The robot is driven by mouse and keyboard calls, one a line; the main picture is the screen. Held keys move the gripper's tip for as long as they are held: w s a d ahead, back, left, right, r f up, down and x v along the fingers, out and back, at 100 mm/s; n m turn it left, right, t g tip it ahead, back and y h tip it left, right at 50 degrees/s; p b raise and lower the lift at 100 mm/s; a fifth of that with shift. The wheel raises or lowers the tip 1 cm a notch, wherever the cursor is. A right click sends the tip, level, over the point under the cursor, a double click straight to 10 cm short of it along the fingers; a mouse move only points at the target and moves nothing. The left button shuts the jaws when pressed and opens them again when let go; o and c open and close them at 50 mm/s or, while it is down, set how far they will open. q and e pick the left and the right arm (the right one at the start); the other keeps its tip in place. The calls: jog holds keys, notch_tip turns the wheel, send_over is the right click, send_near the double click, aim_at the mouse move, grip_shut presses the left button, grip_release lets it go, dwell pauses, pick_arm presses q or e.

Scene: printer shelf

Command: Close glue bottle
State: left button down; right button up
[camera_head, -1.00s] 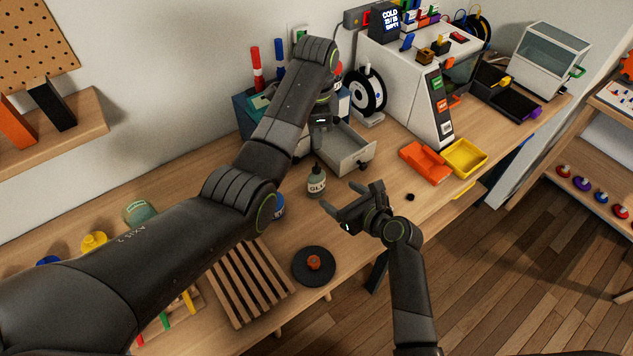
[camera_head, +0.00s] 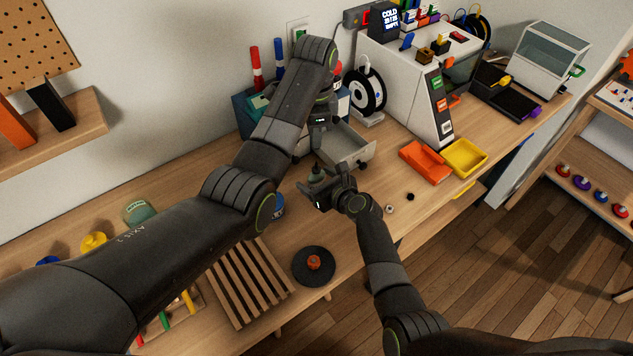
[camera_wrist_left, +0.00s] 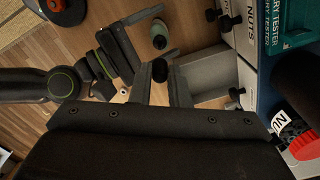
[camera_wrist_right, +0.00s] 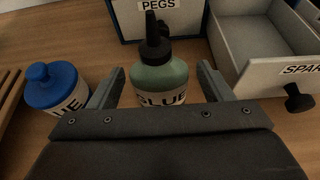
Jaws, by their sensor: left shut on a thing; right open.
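The green glue bottle (camera_wrist_right: 160,80) stands upright on the table between the fingers of my right gripper (camera_wrist_right: 158,88), which is open with a gap on each side. The bottle has a black top with a pointed nozzle; it also shows in the left wrist view (camera_wrist_left: 158,34). In the head view my right gripper (camera_head: 312,188) mostly hides it. My left gripper (camera_wrist_left: 160,82) is shut on a small black rounded piece (camera_wrist_left: 160,70), which looks like a cap. In the head view this gripper (camera_head: 318,148) is behind the bottle, by the open drawer.
A blue-capped bottle (camera_wrist_right: 58,90) stands left of my right gripper. An open grey drawer (camera_head: 350,148) is behind and to the right. A slatted rack (camera_head: 245,285) and a black disc (camera_head: 313,268) lie nearer the front. Orange (camera_head: 425,160) and yellow (camera_head: 464,158) trays are to the right.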

jog(key=shift+w, duration=0.15)
jog(key=shift+c, duration=0.3)
jog(key=c, duration=1.4)
pick_arm(q)
jog(key=shift+m, duration=0.3)
jog(key=shift+f, duration=2.5)
jog(key=shift+f, duration=0.9)
jog(key=shift+f, duration=0.6)
jog(key=c, duration=1.3)
grip_release()
